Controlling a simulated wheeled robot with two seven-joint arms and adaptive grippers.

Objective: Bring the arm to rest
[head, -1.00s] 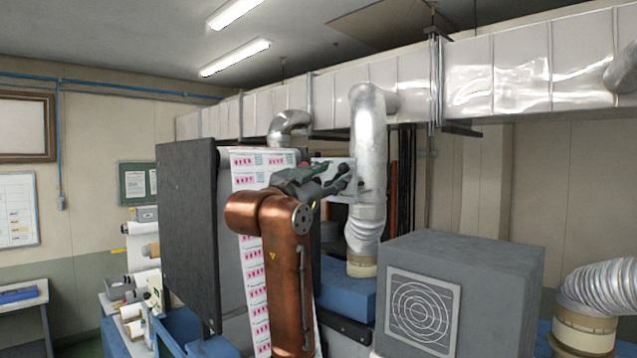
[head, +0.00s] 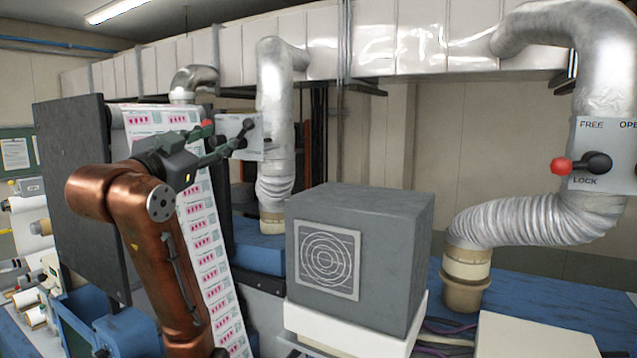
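My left arm, copper coloured, rises in the left half of the head view. A lever with a red knob (head: 207,127) and a black hub (head: 248,124) shows at this panel, just above the fingers. The fingers overlap the panel in the picture; I cannot tell whether they touch the lever. The fingers are small and seen side-on, so their opening is unclear. My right gripper is out of view.
A dark upright plate (head: 75,190) stands left of my arm, with the printed web (head: 205,240) behind it. A grey box (head: 390,255) stands right of centre. Ribbed ducts rise behind. A second panel (head: 600,140) at right has a red-knobbed lever and the words FREE and LOCK.

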